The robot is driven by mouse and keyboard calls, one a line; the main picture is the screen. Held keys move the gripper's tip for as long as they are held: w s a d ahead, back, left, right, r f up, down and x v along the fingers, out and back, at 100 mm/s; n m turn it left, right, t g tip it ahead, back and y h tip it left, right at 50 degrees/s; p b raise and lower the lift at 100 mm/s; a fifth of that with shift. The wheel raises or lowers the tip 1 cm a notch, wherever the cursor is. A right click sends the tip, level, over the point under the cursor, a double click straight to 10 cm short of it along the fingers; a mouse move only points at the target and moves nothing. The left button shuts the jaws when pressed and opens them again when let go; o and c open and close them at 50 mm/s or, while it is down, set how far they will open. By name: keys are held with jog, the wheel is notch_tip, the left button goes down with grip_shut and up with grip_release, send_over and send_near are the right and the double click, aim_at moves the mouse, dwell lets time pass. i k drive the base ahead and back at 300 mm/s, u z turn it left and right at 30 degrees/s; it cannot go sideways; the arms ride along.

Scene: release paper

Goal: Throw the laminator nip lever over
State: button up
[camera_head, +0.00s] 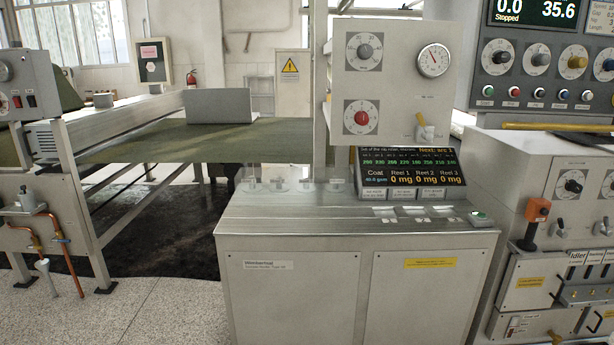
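No readable label marks the laminator nip lever, so I cannot tell which lever it is. An orange-headed lever (538,210) with a dark shaft stands upright at the front of the right-hand machine. A small yellow-tipped lever (421,121) sits at the lower right of the grey dial panel (348,90), tilted slightly left. My gripper is not in view.
A metal cabinet (289,300) with a slanted display (412,176) stands in the middle. The control console (540,60) with knobs and coloured buttons is at upper right. A green belt table (200,143) lies behind. Speckled floor (165,310) is clear at front left.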

aim_at(426, 136)
jog(key=k, duration=0.65)
jog(key=u, duration=0.55)
jog(key=i, duration=1.2)
jog(key=u, duration=0.65)
